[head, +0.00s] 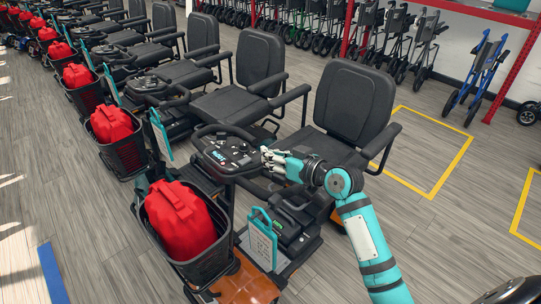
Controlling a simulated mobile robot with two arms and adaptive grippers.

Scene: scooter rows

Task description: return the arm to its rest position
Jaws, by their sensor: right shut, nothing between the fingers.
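My right gripper (268,158) is at the right edge of the control panel (228,151) of the nearest scooter. Its fingers look closed and I see nothing between them. I cannot tell whether the fingertips touch the panel or hover just above it. My right arm (365,235), teal with dark joints, reaches in from the lower right, in front of the black seat (353,105). My left gripper is not in view.
Several scooters stand in a row running to the upper left, with red bags in front baskets (182,225). A blue folded walker (477,78) stands at right. Floor with yellow lines (455,165) is clear at right.

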